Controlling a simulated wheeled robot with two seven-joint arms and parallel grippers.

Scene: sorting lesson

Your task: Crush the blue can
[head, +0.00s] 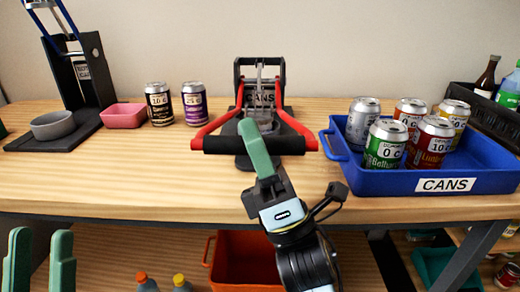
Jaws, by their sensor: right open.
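My left gripper (40,233) is open and empty at the lower left, in front of the table. I see no plainly blue can. A silver-white can (361,125), a green can (385,152) and several others stand in the blue CANS bin (480,180). The crusher's inside is partly hidden.
A black can (158,105) and a purple can (194,103) stand by a pink bowl (123,116). Another press (82,80) with a grey bowl (54,125) is far left. An orange bin (235,262) sits below. The table's left front is clear.

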